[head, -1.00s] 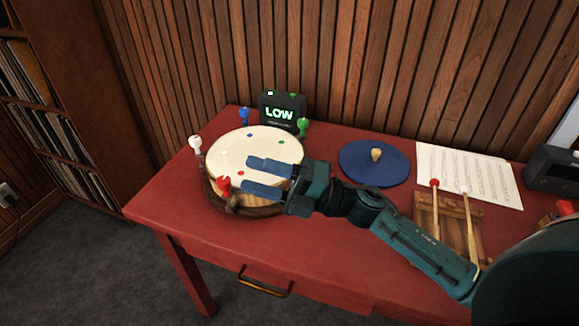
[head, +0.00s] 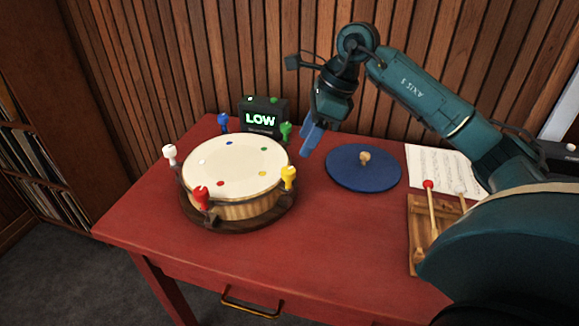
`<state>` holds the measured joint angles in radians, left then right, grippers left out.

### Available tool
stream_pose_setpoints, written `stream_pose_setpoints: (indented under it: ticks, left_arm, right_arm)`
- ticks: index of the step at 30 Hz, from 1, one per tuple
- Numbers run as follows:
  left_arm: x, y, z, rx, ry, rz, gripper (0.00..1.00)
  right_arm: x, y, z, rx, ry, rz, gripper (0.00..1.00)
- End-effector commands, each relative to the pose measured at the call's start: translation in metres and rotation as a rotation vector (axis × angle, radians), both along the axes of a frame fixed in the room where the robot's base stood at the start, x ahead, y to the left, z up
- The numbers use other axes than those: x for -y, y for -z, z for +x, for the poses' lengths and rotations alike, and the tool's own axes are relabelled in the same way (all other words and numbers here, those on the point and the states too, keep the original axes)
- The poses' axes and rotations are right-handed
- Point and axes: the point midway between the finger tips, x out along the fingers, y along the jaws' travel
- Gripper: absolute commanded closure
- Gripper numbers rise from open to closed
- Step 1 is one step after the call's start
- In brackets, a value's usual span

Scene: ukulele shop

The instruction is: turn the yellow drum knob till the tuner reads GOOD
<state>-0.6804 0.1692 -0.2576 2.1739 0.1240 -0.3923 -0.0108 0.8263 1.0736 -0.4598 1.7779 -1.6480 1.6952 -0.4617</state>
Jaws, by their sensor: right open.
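The drum (head: 235,165) stands on a dark round base on the red table, with white, blue, green, red and yellow knobs around its rim. The yellow knob (head: 289,178) is at the drum's right front and in plain view. The tuner (head: 262,119) behind the drum reads LOW in green letters. My right gripper (head: 308,140) is open and empty. Its blue fingers point down, right of the green knob (head: 286,131) and up and back from the yellow knob, apart from it. My left gripper is not in view.
A blue round mat (head: 363,169) with a wooden knob lies right of the drum. A wooden rack (head: 421,225) with mallets and a music sheet (head: 436,165) are farther right, partly behind my arm. The front of the table is clear.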

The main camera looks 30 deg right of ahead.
Motion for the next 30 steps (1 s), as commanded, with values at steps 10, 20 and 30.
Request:
stream_pose_setpoints:
  ticks: [10,20,30]
  left_arm:
    - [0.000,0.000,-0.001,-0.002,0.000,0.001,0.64]
    - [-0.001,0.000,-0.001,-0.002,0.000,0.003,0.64]
    - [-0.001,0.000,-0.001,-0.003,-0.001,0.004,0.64]
  right_arm:
    - [-0.023,0.064,0.014,-0.002,-0.002,0.004,0.50]
    - [-0.029,0.082,0.019,0.000,-0.001,0.004,0.50]
    - [-0.028,0.081,0.019,0.001,0.000,0.003,0.63]
